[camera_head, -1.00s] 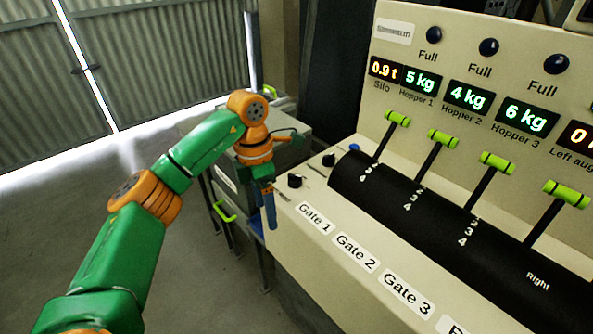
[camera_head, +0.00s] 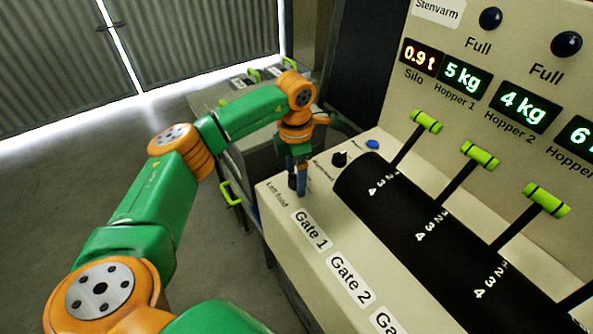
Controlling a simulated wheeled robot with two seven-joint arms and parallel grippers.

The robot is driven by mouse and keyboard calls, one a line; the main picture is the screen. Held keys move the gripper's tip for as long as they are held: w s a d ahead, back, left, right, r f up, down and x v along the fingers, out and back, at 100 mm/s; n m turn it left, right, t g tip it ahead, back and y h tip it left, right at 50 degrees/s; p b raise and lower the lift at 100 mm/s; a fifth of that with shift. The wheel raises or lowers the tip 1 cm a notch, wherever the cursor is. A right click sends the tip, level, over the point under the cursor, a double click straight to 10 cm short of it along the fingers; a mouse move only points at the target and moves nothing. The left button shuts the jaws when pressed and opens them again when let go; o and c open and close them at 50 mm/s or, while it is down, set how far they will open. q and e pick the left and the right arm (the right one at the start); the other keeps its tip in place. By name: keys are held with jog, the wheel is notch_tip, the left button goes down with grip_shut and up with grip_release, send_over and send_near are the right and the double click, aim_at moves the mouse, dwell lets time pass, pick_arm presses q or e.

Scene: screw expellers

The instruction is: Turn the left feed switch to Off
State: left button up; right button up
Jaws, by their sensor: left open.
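The left feed switch is a small black knob (camera_head: 292,182) on the near-left corner of the cream console, beside the printed "Left feed" label. It is partly hidden by my left gripper (camera_head: 298,180), so I cannot tell its setting. My left gripper points down at the knob with its jaws open. A blue finger stands just right of the knob in the picture; I cannot tell whether it touches. My right gripper is not in view.
A second black knob (camera_head: 339,158) and a blue button (camera_head: 372,144) lie further back on the console (camera_head: 285,236). Several green-handled levers (camera_head: 427,122) rise from the black drum to the right. A grey cabinet (camera_head: 232,140) stands behind my arm. Open floor lies left.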

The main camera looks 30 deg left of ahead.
pick_arm(q)
jog(key=shift+w+f, duration=0.15)
jog(key=c, duration=0.6)
grip_shut()
jog(key=shift+n, duration=0.3)
jog(key=n+p, duration=0.1)
jog(key=n, duration=0.4)
jog(key=shift+n, duration=0.3)
jog(key=n, duration=0.5)
jog(key=shift+p, duration=0.4)
jog(key=shift+n, duration=0.5)
